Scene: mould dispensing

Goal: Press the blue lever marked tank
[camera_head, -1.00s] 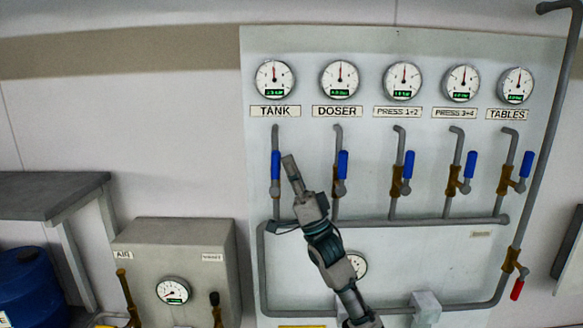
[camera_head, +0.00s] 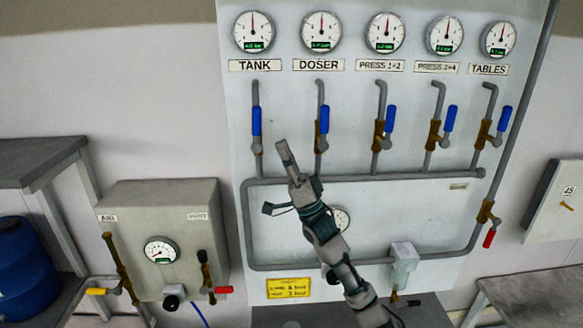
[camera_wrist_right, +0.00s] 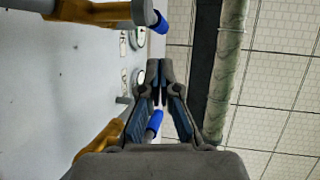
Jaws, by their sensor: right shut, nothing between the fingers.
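The blue tank lever (camera_head: 257,121) stands upright on the leftmost pipe of the panel, under the TANK label (camera_head: 255,65) and its gauge (camera_head: 253,32). My right gripper (camera_head: 281,149) is shut and empty, pointing up. In the head view its tip shows just below and to the right of the tank lever, between that lever and the doser lever (camera_head: 324,119). Whether it touches the panel cannot be told. The wrist view shows the closed fingers (camera_wrist_right: 159,72) and a blue lever (camera_wrist_right: 153,124) behind them; which lever this is cannot be told. My left gripper is not in view.
More blue levers line the panel to the right, such as the press 1+2 lever (camera_head: 390,118) and the tables lever (camera_head: 504,118). A grey air box (camera_head: 190,225) with a gauge is at lower left. A blue drum (camera_head: 22,265) stands at far left.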

